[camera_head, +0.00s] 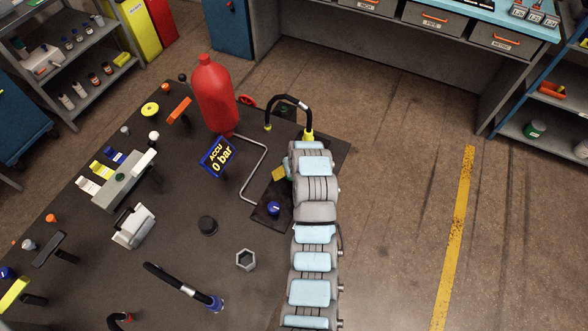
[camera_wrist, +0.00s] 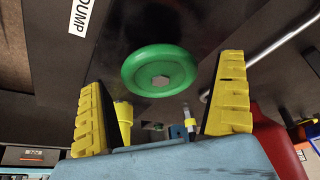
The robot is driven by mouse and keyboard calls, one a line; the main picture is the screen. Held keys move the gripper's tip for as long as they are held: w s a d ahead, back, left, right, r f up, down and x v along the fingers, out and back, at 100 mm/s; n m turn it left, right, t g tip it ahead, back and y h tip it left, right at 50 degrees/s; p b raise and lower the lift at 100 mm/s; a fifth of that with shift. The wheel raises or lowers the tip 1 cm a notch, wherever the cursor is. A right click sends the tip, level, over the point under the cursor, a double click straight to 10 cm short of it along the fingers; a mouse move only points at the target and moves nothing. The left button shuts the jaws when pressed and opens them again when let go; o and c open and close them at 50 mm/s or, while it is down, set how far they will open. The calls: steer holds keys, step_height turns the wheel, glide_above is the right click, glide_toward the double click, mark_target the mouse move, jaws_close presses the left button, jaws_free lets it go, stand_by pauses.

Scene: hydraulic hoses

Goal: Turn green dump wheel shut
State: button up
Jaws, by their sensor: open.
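The green dump wheel (camera_wrist: 160,71) shows in the wrist view as a round handwheel with a pale hub, on a dark surface. A white DUMP label (camera_wrist: 81,14) is at its upper left. My gripper (camera_wrist: 163,75) is open, with one yellow ribbed finger on each side of the wheel in the picture. No contact between fingers and wheel can be seen, and the remaining gap is hard to judge. In the head view my arm covers part of the bench, and I cannot make out the wheel or fingers clearly there.
A red accumulator (camera_head: 214,94) stands beside my arm, near the ACCU display (camera_head: 218,158) reading 0 bar. A bent metal pipe (camera_head: 262,165) and a blue knob (camera_head: 274,208) are close by. A black hose (camera_head: 283,99) arches at the far end. Open floor lies right.

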steer(key=v, duration=1.2)
stand_by(0.6)
